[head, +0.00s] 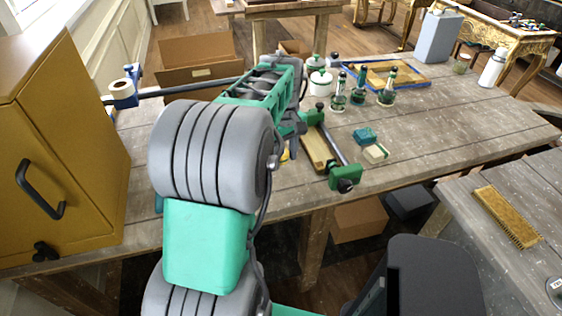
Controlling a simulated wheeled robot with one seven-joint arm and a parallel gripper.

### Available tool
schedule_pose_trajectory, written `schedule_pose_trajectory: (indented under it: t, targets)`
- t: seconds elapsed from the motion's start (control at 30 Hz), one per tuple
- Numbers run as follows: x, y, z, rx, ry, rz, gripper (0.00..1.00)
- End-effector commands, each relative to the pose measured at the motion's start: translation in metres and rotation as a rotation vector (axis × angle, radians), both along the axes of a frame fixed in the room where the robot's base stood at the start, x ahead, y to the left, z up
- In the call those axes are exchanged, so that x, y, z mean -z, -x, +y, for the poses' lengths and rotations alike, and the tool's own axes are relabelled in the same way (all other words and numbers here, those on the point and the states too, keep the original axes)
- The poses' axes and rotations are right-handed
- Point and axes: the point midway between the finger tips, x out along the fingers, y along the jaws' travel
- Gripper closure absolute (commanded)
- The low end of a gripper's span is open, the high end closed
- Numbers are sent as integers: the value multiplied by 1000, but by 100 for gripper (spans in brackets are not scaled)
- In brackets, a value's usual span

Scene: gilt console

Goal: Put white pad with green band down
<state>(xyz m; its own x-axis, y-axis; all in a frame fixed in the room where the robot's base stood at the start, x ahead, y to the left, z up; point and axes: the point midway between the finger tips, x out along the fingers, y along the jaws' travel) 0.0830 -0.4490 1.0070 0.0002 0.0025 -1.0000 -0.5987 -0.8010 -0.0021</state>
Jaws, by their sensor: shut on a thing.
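A small pale block (376,153) with some green on it lies on the wooden workbench (440,115), just in front of a teal block (365,135). It looks like a white pad with a green band, but it is too small to be sure it is the task's pad. My green and grey arm reaches over the bench from the front. My gripper's fingers are hidden behind my arm's last links, and so is anything between them.
A green-ended clamp (346,178) and a wooden strip (318,150) lie right of my arm. Several green-and-clear bottles (387,90) and white pots (320,78) stand behind. An ochre cabinet (70,150) blocks the left.

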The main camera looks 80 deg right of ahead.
Motion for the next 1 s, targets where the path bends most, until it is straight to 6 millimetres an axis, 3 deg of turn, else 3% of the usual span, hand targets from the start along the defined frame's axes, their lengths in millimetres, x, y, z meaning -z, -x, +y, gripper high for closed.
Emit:
schedule_pose_trajectory:
  t: [0.23, 0.4, 0.73, 0.77, 1.0]
  targets:
    - [26, -13, -17, -2, -1, 0, 92]
    - [53, -11, -16, -1, 1, 0, 92]
    - [58, -11, -16, -1, 2, 0, 92]
    - [57, -11, -16, -1, 3, 0, 52]
    - [56, -11, -16, -1, 2, 0, 32]
